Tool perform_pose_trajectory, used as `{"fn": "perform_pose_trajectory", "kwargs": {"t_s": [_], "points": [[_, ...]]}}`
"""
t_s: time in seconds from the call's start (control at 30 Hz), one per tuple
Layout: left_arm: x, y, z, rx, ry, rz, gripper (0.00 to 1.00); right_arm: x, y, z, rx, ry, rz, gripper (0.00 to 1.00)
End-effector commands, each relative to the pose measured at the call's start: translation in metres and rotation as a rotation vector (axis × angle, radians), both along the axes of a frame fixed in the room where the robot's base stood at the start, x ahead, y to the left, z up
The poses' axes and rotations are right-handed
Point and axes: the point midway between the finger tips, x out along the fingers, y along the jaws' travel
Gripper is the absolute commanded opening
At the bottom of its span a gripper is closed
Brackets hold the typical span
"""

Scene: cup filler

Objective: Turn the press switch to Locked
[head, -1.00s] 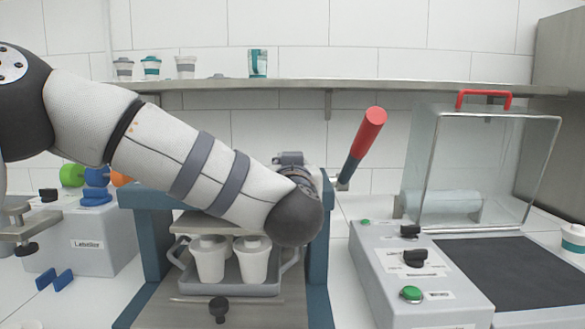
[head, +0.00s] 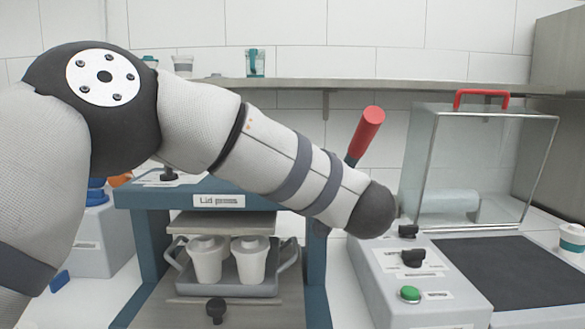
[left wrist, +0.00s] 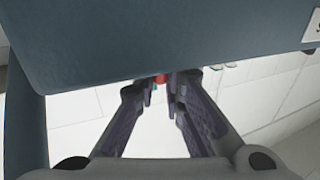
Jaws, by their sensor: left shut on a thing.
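The blue-framed lid press (head: 218,201) stands at the middle left. A black knob on a plate (head: 168,175) shows on its top, partly behind my left arm. I cannot read its position. Another dark knob (head: 216,308) is on its front. A red-ended lever (head: 367,130) rises at its right, its lower part hidden by my arm. My left arm reaches across the press, and its hand is hidden in the head view. In the left wrist view my left gripper (left wrist: 161,84) is closed, with a small red thing (left wrist: 160,78) between its fingertips. I cannot tell what it belongs to.
Two lidded cups stand in a grey tray (head: 250,292) inside the press. A grey machine at right has black knobs (head: 414,257), a green button (head: 409,294) and a clear cover (head: 480,165). Blue press frame (left wrist: 150,40) lies close above my left fingers.

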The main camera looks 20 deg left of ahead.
Motion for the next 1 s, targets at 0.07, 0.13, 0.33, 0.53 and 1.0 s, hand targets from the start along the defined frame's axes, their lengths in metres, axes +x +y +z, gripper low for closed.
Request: {"fn": "perform_pose_trajectory", "kwargs": {"t_s": [0.07, 0.13, 0.33, 0.53, 1.0], "points": [[0.0018, -0.0016, -0.0024, 0.001, 0.001, 0.041, 0.00, -0.0025, 0.0000, -0.0022, 0.000, 0.009, 0.000, 0.43], [0.0024, -0.0020, -0.0026, 0.000, 0.001, 0.075, 0.00, -0.0040, 0.0000, -0.0036, 0.000, 0.015, 0.000, 0.43], [0.0030, -0.0029, -0.0019, 0.000, 0.001, 0.140, 0.00, -0.0072, 0.0000, -0.0065, 0.000, 0.027, 0.000, 0.43], [0.0030, -0.0028, -0.0011, 0.000, 0.001, 0.164, 0.00, -0.0080, 0.0000, -0.0073, 0.000, 0.030, 0.000, 0.43], [0.0028, -0.0026, -0.0006, 0.000, 0.001, 0.165, 0.30, -0.0079, 0.0000, -0.0071, 0.000, 0.030, 0.000, 0.43]]}}
